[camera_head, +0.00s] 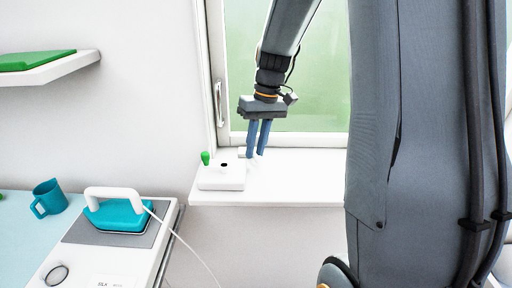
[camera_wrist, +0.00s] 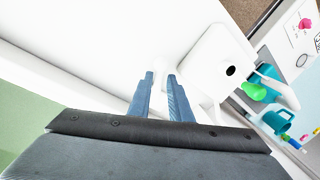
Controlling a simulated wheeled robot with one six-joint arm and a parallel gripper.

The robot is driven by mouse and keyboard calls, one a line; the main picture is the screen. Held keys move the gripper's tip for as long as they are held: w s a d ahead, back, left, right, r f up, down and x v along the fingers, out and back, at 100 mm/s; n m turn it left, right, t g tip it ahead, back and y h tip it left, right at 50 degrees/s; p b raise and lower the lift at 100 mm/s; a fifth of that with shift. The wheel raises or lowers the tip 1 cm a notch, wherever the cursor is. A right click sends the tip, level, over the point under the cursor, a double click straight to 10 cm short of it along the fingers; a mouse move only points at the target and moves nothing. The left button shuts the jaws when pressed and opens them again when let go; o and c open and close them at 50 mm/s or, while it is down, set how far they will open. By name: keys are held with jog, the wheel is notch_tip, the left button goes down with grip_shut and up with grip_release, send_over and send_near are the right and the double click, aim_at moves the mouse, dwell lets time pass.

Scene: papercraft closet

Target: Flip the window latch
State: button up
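The window latch appears to be the slim white handle (camera_head: 219,104), upright on the left side of the window frame (camera_head: 213,70) in the head view. My gripper (camera_head: 257,155) points down at the white sill, to the right of and below the handle, apart from it. Its two blue-grey fingers are parted by a narrow gap. In the wrist view my gripper (camera_wrist: 160,75) has its fingertips over a small white shape on the sill; whether they touch it I cannot tell. No handle is seen in the wrist view.
On the sill (camera_head: 300,180), left of my gripper, stands a white block (camera_head: 221,178) with a dark hole and a green peg (camera_head: 205,157). A teal iron (camera_head: 118,214) and a mug (camera_head: 48,198) stand lower left. A shelf (camera_head: 65,70) holds something green.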

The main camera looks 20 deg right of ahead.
jog(key=shift+d, duration=0.1)
jog(key=shift+r, duration=0.4)
notch_tip(320, 180, up, 9)
jog(key=b, duration=0.2)
jog(key=shift+r, duration=0.1)
